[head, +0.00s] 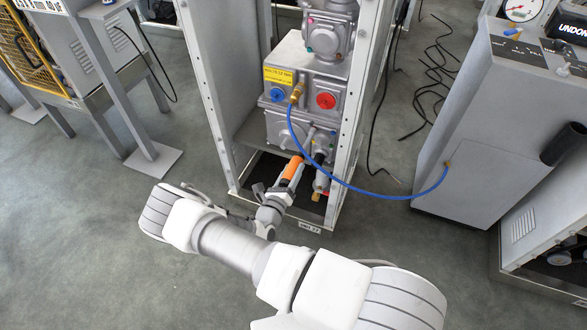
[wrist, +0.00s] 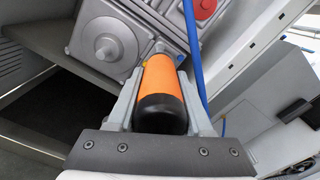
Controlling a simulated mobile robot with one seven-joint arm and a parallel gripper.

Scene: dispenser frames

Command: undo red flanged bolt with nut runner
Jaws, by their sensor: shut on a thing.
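The nut runner has an orange body (wrist: 166,82) and a black rear end. In the wrist view it lies between the two fingers of my gripper (wrist: 164,98), which is shut on it. In the head view my gripper (head: 280,190) is low inside the grey frame, and the orange nut runner (head: 293,168) points up toward the lower part of the dispenser unit. The nut runner's front end is hidden behind its own body in the wrist view. I cannot make out a red flanged bolt; whether the tool touches one cannot be told.
The grey dispenser unit (head: 291,78) carries a red round part (head: 326,100) and a blue round part (head: 277,94). A blue hose (head: 372,194) runs from it to the grey cabinet (head: 478,140) at right. Frame posts (head: 207,80) flank the opening.

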